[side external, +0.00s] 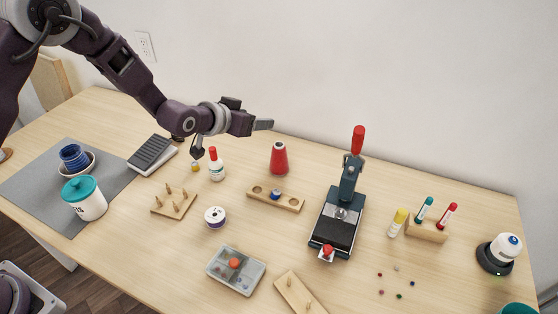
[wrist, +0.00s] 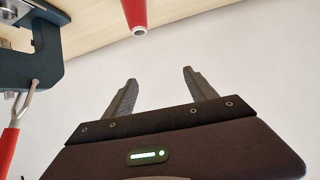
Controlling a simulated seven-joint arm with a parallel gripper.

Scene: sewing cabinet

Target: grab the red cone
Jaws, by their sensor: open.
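The red cone (side external: 279,158) stands upright on the table behind the wooden holder with round wells, near the wall. It has a pale tip. In the wrist view the red cone (wrist: 135,14) shows at the top edge, only partly in frame, with its small end toward the camera. My gripper (side external: 268,125) is above the table, to the left of the cone and higher than it, and points right. In the wrist view my gripper (wrist: 160,77) has its two fingers spread with nothing between them. The cone is beyond the fingertips, not touching them.
A dark press (side external: 345,195) with a red-handled lever stands right of the cone. A wooden holder (side external: 290,204) lies in front of it. A red-capped white bottle (side external: 216,167) stands left, below my wrist. A pegged wooden board (side external: 174,203) and a spool (side external: 215,216) lie nearer.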

